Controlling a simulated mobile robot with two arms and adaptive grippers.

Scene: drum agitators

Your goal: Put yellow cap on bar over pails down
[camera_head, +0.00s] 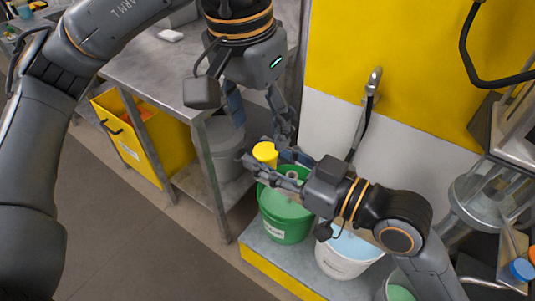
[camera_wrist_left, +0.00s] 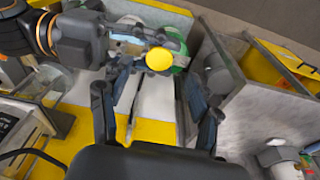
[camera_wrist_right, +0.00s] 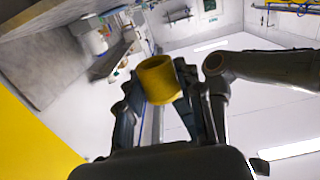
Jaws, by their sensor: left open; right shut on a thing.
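The yellow cap (camera_head: 265,153) is between the fingertips of my right gripper (camera_head: 272,167), above the rim of the green pail (camera_head: 285,232). It also shows in the left wrist view (camera_wrist_left: 159,59) and, held at the fingertips, in the right wrist view (camera_wrist_right: 158,82). My right gripper is shut on it. My left gripper (camera_head: 262,118) is open and empty, pointing down just above the cap. Beside the green pail stands a white pail (camera_head: 345,268) with pale blue contents. My right gripper and arm cover much of the pails; I cannot clearly make out the bar.
A steel table (camera_head: 150,65) stands at the left, with a grey bin (camera_head: 222,150) and a yellow box (camera_head: 150,140) below. A hose with a nozzle (camera_head: 374,82) hangs on the yellow and white wall. A metal stand (camera_head: 485,195) is at the right. The floor at lower left is clear.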

